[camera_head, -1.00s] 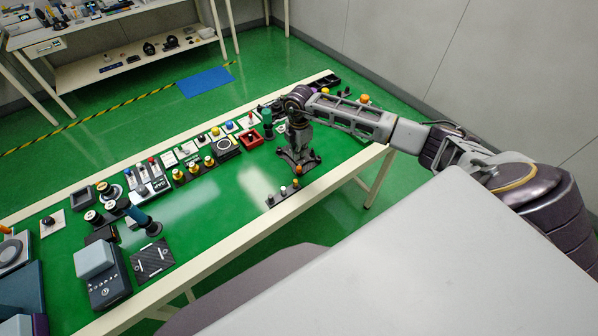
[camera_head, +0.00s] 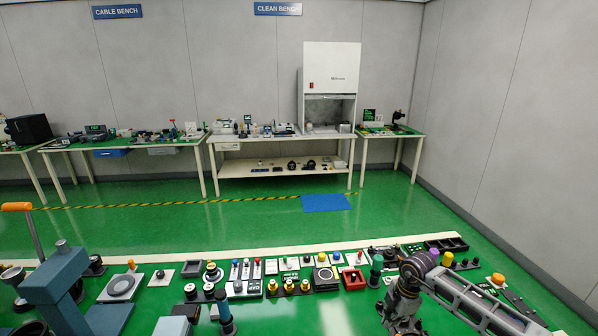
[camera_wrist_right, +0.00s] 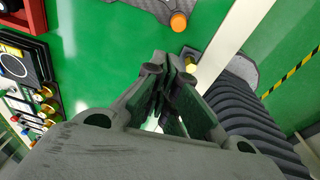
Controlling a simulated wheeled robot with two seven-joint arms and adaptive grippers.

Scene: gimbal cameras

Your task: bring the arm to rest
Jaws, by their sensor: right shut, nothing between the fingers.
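My right arm comes in from the lower right in the head view, over the near bench. My right gripper (camera_head: 400,318) hangs down at the bottom edge of that view, to the right of a dark green cylinder (camera_head: 376,268). Its fingertips are partly cut off there. In the right wrist view the fingers of my right gripper (camera_wrist_right: 168,72) meet with nothing between them, above the green bench top. My left arm and gripper are not in view.
The near bench carries rows of buttons and knobs, a red tray (camera_head: 353,279) and a blue-grey press (camera_head: 58,275). In the wrist view an orange knob (camera_wrist_right: 178,21) is close beyond the fingertips. The green floor behind is open, with a blue mat (camera_head: 325,202).

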